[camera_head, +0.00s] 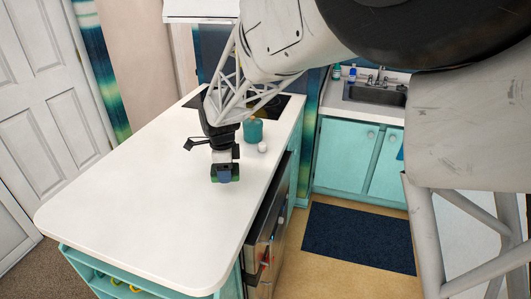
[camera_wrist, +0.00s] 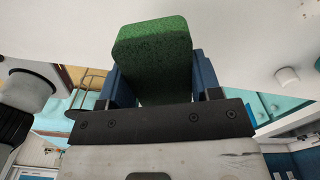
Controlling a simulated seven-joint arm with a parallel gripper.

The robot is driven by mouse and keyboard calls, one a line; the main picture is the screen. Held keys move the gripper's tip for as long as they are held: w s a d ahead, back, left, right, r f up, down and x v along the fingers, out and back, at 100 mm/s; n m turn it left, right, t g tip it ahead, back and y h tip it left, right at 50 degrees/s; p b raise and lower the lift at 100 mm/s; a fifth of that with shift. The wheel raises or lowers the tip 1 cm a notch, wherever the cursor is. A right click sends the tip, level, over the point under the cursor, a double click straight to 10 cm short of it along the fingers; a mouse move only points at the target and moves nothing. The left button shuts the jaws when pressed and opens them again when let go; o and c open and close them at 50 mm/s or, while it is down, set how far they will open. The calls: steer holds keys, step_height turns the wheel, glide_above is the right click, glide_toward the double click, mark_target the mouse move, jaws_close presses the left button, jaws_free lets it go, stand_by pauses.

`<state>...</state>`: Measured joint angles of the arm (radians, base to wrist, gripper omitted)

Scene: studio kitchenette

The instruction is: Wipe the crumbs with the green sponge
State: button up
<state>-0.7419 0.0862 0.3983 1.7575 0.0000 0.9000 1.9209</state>
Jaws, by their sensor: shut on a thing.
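The green sponge (camera_wrist: 153,52) is between the two blue fingers of my gripper (camera_head: 226,174), which is shut on it. In the head view only narrow green edges of the sponge (camera_head: 214,179) show beside the fingers. My gripper points down over the white countertop (camera_head: 140,190), near its right edge. I cannot tell whether the sponge touches the surface. No crumbs can be made out in either view; any under the sponge or gripper are hidden.
A teal canister (camera_head: 253,130) and a small white item (camera_head: 263,147) stand behind and right of my gripper. A dark cooktop (camera_head: 271,107) lies farther back. The countertop is clear to the left and front. Its right edge drops beside an oven (camera_head: 264,235).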

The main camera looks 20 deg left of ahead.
steer(key=w+a, duration=1.3)
steer(key=shift+r, duration=0.45)
steer(key=shift+s+f, duration=0.1)
